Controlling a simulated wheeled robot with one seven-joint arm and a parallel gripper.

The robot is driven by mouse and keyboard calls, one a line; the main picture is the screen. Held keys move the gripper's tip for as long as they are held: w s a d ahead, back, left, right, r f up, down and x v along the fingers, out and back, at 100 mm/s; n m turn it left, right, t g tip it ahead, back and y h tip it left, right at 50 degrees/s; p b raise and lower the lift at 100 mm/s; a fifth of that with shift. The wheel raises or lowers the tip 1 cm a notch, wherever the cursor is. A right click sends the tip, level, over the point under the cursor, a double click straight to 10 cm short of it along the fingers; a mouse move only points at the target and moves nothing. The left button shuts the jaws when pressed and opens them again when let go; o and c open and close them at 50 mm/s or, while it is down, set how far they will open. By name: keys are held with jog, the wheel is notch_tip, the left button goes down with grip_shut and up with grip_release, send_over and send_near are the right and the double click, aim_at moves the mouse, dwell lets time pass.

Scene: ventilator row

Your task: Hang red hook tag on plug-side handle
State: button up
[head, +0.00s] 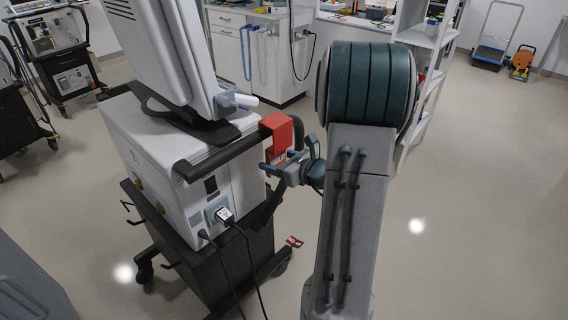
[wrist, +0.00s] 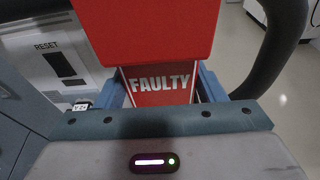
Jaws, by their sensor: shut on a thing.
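The red hook tag (head: 278,128) is at the far end of the black plug-side handle (head: 222,154) of the ventilator cart. Its red top covers part of the bar; I cannot tell whether its weight rests there. My gripper (head: 273,164) is beside the handle, shut on the tag's lower part. In the wrist view, the red tag (wrist: 148,35) fills the upper middle, with its "FAULTY" plate (wrist: 160,85) between the blue fingers of my gripper (wrist: 160,92). The dark handle (wrist: 272,50) curves along the right there.
A ventilator screen (head: 180,50) stands on the white cart body (head: 150,150). A plug (head: 224,215) and hanging cables are below the handle. A small red item (head: 295,242) shows low near the cart's base.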

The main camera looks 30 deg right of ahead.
jog(key=shift+w+a+f+b, duration=0.25)
jog(key=shift+w+f+b, duration=0.15)
jog(key=shift+w, duration=0.3)
jog(key=shift+w+a+f+b, duration=0.2)
jog(key=shift+w+f+b, duration=0.15)
jog(key=shift+w, duration=0.35)
jog(key=o, duration=1.1)
